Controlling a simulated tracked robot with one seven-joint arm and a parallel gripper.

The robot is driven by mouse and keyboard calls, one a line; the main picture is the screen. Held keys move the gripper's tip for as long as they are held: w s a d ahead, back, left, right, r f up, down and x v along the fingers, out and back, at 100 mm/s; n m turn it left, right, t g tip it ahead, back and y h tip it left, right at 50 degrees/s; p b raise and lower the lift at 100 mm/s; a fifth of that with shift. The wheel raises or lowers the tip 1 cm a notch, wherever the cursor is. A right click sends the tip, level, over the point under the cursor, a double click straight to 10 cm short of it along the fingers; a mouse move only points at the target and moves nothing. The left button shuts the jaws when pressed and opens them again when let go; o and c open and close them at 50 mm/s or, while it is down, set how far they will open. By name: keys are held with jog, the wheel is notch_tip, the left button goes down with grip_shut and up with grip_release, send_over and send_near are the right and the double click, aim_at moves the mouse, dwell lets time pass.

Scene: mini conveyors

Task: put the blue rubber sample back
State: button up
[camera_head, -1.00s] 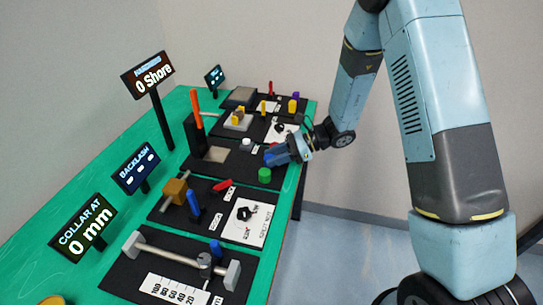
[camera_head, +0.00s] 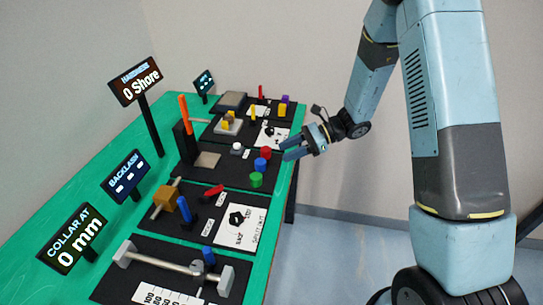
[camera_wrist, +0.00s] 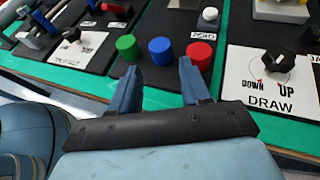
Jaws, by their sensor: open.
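The blue rubber sample (camera_head: 260,164) stands upright on the black hardness-station mat (camera_head: 226,177), between the green sample (camera_head: 256,179) and the red sample (camera_head: 265,153). In the wrist view the blue sample (camera_wrist: 161,51) sits in the same row, with green (camera_wrist: 127,47) on its left and red (camera_wrist: 198,55) on its right. My gripper (camera_head: 288,149) is open and empty, to the right of the samples at the table's edge. In the wrist view its two fingers (camera_wrist: 156,88) lie apart, short of the blue sample and not touching it.
The hardness display (camera_head: 136,80) reads 0 Shore. An orange-handled lever (camera_head: 185,115) stands behind the samples, with a pale plate (camera_head: 207,160) and a white button (camera_head: 237,146) nearby. A card marked DRAW (camera_wrist: 270,95) lies to the right in the wrist view.

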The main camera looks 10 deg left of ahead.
jog(key=s+d+r+n+t+h, duration=0.5)
jog(key=s+d+r, duration=0.5)
jog(key=d+r, duration=0.3)
jog(key=s+d+r+n+t+h, duration=0.5)
jog(key=s+d+r+n+h, duration=0.2)
jog(key=d+r, duration=0.7)
jog(key=s+n, duration=0.2)
jog(key=s, duration=0.2)
jog(key=shift+s+r+h, duration=0.15)
jog(key=shift+r+h, duration=0.2)
jog(key=shift+h, duration=0.05)
dwell(0.3)
